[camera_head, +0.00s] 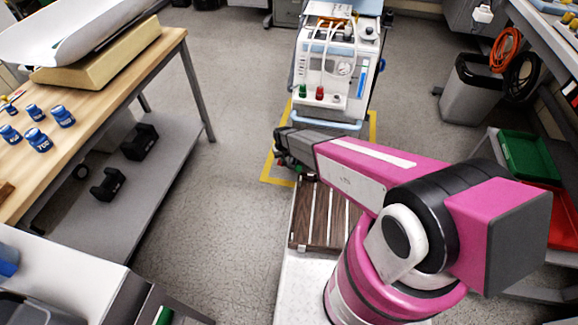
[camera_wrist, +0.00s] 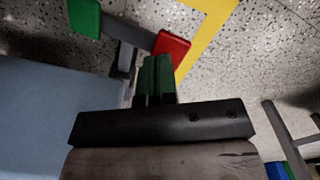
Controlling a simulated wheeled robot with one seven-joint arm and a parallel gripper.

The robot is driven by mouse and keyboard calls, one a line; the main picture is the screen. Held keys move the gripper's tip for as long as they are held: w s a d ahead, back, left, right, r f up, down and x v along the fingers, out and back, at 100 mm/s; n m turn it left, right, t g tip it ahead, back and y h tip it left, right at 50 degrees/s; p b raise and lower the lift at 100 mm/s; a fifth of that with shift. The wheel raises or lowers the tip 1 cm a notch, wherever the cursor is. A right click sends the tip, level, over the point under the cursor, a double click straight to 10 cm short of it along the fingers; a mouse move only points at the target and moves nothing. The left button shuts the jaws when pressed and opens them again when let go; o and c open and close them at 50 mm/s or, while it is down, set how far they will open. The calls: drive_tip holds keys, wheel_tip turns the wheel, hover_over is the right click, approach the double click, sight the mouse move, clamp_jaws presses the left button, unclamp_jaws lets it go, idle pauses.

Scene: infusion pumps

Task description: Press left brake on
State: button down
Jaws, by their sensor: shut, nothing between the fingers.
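The infusion pump machine (camera_head: 345,60), white and pale blue, stands upright beyond my arm in the head view. In the wrist view, a red pedal (camera_wrist: 172,46) and a green pedal (camera_wrist: 84,17) stick out on either side of a grey piece (camera_wrist: 125,52) low over the floor. My gripper (camera_wrist: 156,60) is shut and empty, its fingertips just left of the red pedal and right of the grey piece. I cannot tell whether they touch. In the head view the fingertips are too dark and small to tell, and the pedals do not show clearly.
Yellow floor tape (camera_head: 268,168) frames the machine's spot. A pale blue surface (camera_wrist: 50,120) fills the wrist view's left side. A wooden table (camera_head: 100,85) with blue jars stands left, a grey bin (camera_head: 470,92) right. Open floor (camera_head: 225,110) lies between table and machine.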

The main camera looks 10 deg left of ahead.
drive_tip(key=shift+f, duration=1.25)
idle(0.7)
drive_tip(key=shift+r, duration=3.55)
drive_tip(key=shift+s, duration=0.1)
